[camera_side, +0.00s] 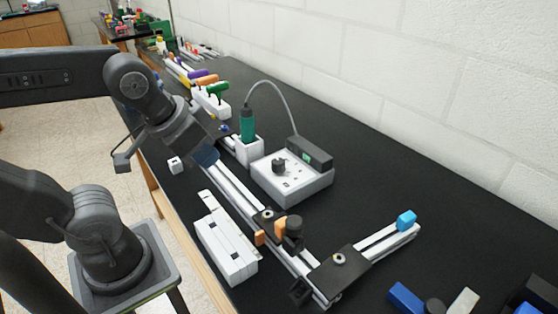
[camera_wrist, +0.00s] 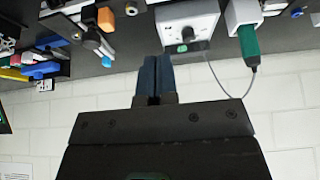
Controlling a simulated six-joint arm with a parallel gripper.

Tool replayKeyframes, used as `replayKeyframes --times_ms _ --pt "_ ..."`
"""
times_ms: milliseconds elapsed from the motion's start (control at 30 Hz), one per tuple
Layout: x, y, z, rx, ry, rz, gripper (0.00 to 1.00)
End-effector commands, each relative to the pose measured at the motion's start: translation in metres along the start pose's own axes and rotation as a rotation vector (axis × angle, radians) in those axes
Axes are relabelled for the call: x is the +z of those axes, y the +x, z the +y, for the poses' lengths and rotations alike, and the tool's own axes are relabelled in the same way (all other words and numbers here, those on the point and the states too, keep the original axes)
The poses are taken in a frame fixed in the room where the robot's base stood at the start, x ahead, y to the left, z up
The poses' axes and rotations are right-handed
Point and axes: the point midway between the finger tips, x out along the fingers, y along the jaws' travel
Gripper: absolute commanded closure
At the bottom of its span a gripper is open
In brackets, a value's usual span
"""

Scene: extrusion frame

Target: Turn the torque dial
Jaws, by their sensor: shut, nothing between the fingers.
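The torque dial (camera_side: 279,165) is a dark round knob on top of a white control box (camera_side: 300,190) that sits on the black bench. In the wrist view the dial (camera_wrist: 187,33) shows on the face of the box (camera_wrist: 203,22), above and to the right of my fingertips. My gripper (camera_side: 207,158) is shut and empty, with its dark blue fingers held together. In the side view it is to the left of the box, over or near the aluminium rail. In the wrist view the fingers (camera_wrist: 155,60) appear apart from the dial.
A green screwdriver (camera_side: 247,124) stands in a white holder, its cable looping to a black unit (camera_side: 310,152) behind the dial. An aluminium rail (camera_side: 240,193) with clamps runs along the bench. A white block (camera_side: 228,248) lies in front. Bench behind the box is clear.

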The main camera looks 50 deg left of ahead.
Motion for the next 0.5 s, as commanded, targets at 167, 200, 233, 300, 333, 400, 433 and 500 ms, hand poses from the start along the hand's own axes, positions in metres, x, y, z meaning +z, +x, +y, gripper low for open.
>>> replayKeyframes --times_ms 167,200,233,300,333,400,433,500 --pt "-0.009 0.0 -0.001 -0.004 -0.067 -0.022 0.84" --pt "-0.015 0.0 -0.002 -0.007 -0.118 -0.038 0.8" --pt "-0.021 0.0 -0.003 -0.011 -0.167 -0.053 0.77" --pt "-0.039 0.003 -0.007 -0.026 -0.314 -0.098 0.7" --pt "-0.048 0.004 -0.008 -0.036 -0.388 -0.119 0.67" --pt "-0.07 0.011 -0.013 -0.067 -0.574 -0.171 0.61" --pt "-0.08 0.014 -0.016 -0.082 -0.654 -0.191 0.58" --pt "-0.1 0.024 -0.021 -0.126 -0.842 -0.238 0.51"
